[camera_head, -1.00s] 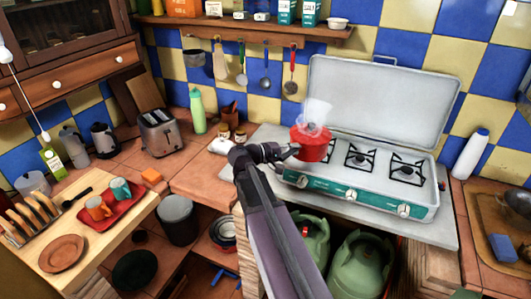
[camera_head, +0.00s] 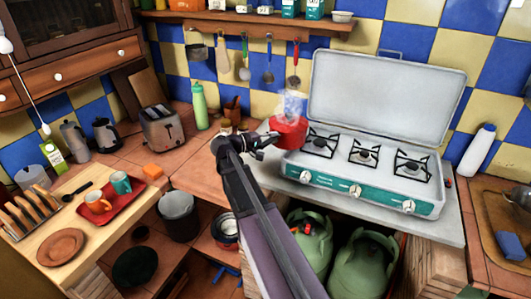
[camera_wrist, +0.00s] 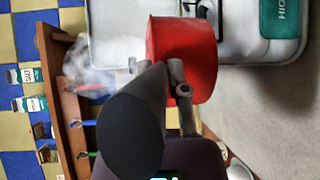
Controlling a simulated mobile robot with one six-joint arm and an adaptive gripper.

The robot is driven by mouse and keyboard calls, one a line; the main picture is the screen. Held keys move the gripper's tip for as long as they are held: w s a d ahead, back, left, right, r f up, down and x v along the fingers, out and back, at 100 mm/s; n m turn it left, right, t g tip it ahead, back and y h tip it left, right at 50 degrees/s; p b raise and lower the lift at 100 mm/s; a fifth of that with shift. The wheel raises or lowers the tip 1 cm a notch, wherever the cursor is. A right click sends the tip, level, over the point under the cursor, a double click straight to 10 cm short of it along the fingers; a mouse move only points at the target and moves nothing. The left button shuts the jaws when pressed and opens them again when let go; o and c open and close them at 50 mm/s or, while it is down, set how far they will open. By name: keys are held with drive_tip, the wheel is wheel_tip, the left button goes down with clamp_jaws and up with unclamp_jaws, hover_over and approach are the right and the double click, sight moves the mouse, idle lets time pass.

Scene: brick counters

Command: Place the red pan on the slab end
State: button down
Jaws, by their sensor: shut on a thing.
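The red pan (camera_head: 289,132) is held by my gripper (camera_head: 262,141), just left of the stove and above the grey slab (camera_head: 262,172). Steam rises from the pan. In the wrist view the red pan (camera_wrist: 184,58) fills the upper middle, with my gripper (camera_wrist: 178,80) shut on its handle. Whether the pan touches the slab cannot be told. The camping stove (camera_head: 352,190) stands on the slab with its lid up, and its left burner (camera_head: 320,143) is bare. The slab's left end shows beside the stove, partly hidden by my arm.
A shelf (camera_head: 250,25) with hanging utensils is on the wall behind. A white bottle (camera_head: 477,150) stands right of the stove. Green gas cylinders (camera_head: 364,263) are below.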

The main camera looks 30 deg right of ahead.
drive_tip(key=w+a+f+n+t+b, duration=0.1)
drive_tip(key=w+a+f+b, duration=0.1)
drive_tip(key=w+a, duration=0.4)
drive_tip(key=w, duration=0.4)
drive_tip(key=shift+f+t, duration=0.3)
drive_tip(key=shift+f+b, duration=0.1)
drive_tip(key=shift+b, duration=0.2)
wheel_tip(320, 180, down, 6)
drive_tip(key=b, duration=0.6)
drive_tip(key=shift+f, duration=0.1)
drive_tip(key=shift+f+b, duration=1.85)
drive_tip(key=shift+b, duration=0.1)
drive_tip(key=shift+f, duration=0.15)
drive_tip(key=c, duration=0.6)
unclamp_jaws()
drive_tip(key=shift+c, duration=0.2)
drive_tip(key=shift+r, duration=0.2)
